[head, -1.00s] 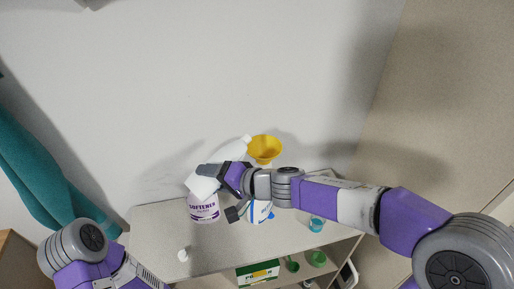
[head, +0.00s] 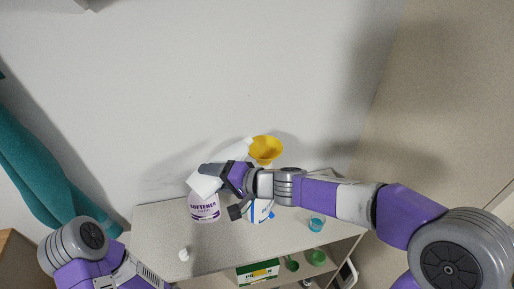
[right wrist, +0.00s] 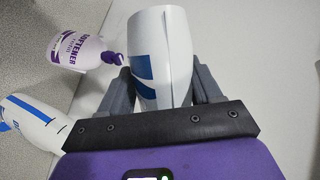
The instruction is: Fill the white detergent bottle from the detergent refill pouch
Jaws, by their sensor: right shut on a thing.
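The white detergent refill pouch (head: 204,183) is in my right gripper (head: 214,171), tilted, its narrow end close to the left rim of the yellow funnel (head: 266,149). In the right wrist view the pouch (right wrist: 165,35) is white with blue print, between the two grey fingers (right wrist: 160,92). The white detergent bottle (head: 259,214) with blue marks stands on the shelf, partly hidden by my right arm; it also seems to show at the left of the right wrist view (right wrist: 30,121). Whether the funnel sits in its neck is hidden. No flow is visible. My left gripper is out of view.
A softener bottle (head: 203,208) stands left of the detergent bottle. A small white cap (head: 184,254) lies at the shelf's front left, and a teal cup (head: 316,224) stands at the right. A green box (head: 258,272) is on the lower shelf.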

